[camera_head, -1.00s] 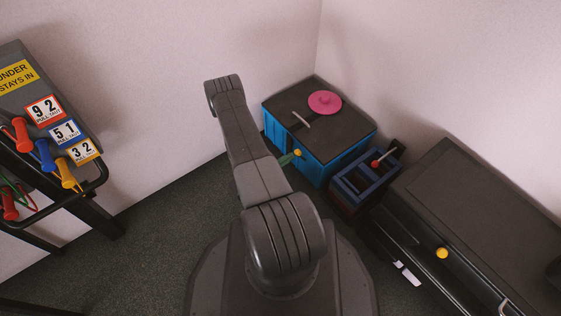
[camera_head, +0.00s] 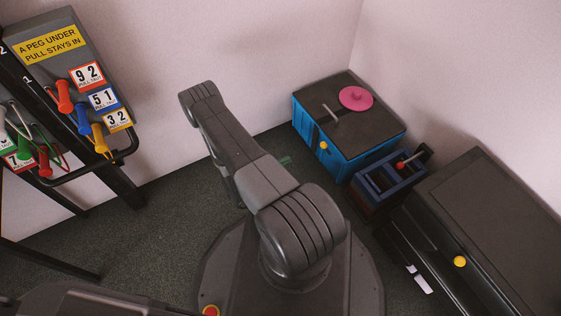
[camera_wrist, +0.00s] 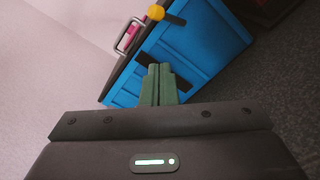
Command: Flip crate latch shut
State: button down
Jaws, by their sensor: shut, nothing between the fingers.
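The blue crate (camera_head: 318,137) stands in the corner with its dark lid (camera_head: 372,118) down. Whether the latch is fastened I cannot tell. My gripper (camera_wrist: 158,68) is shut and empty, its green fingers together, pointing at the blue wall below the knob.
A pink disc (camera_head: 355,98) and a grey handle (camera_head: 331,113) are on the lid. A dark blue box with a red-knobbed lever (camera_head: 401,165) stands right of the crate, then a long dark cabinet (camera_head: 495,200). A peg rack (camera_head: 85,75) stands left. Floor between is clear.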

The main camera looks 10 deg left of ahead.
jog(key=shift+s+a, duration=0.4)
jog(key=shift+a, duration=0.05)
jog(key=b+x, duration=0.2)
jog(key=x, duration=0.8)
jog(key=shift+d+r, duration=0.25)
jog(key=shift+d, duration=0.15)
dwell(0.3)
